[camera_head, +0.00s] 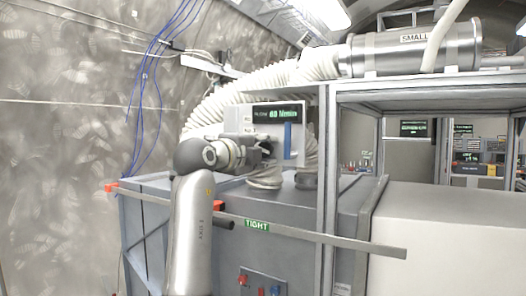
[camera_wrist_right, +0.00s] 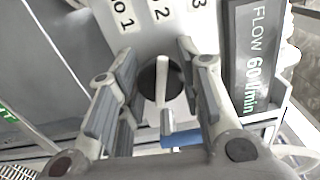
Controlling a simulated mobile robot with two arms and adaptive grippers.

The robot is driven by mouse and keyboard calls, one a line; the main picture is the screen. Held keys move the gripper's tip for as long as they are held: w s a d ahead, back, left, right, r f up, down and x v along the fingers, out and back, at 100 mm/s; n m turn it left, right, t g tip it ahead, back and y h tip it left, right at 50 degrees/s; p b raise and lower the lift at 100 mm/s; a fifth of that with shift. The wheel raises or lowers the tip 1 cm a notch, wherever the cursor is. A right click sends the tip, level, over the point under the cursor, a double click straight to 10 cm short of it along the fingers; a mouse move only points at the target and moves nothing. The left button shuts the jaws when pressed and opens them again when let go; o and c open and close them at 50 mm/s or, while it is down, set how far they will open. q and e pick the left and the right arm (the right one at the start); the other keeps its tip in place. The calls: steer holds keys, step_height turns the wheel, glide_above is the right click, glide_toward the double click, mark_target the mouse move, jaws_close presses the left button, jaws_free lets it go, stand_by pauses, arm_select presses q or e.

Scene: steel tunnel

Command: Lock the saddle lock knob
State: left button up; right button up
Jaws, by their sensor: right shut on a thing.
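My right gripper (camera_head: 262,150) is up against the front of a grey box panel (camera_head: 295,148) in the head view. In the right wrist view my right gripper (camera_wrist_right: 157,65) has its fingers on both sides of a round dark knob (camera_wrist_right: 150,82) with a pale bar across it. I take this for the saddle lock knob; the bar points roughly up and down in that view. The fingers are shut on it, though the contact is hard to see. My arm hides the knob in the head view. My left gripper is not in view.
The panel has a lit flow display (camera_head: 279,114) and a blue bar (camera_head: 287,136). A long flat metal bar (camera_head: 330,242) with a green TIGHT label (camera_head: 256,225) crosses in front of the grey cabinet (camera_head: 150,230). A ribbed hose (camera_head: 260,82) runs behind. A frame post (camera_head: 327,160) stands right.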

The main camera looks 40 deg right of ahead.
steer(key=shift+f, duration=0.15)
steer(key=o, duration=1)
steer(key=shift+o, duration=0.2)
steer(key=v, duration=1.2)
steer(key=shift+a, duration=0.1)
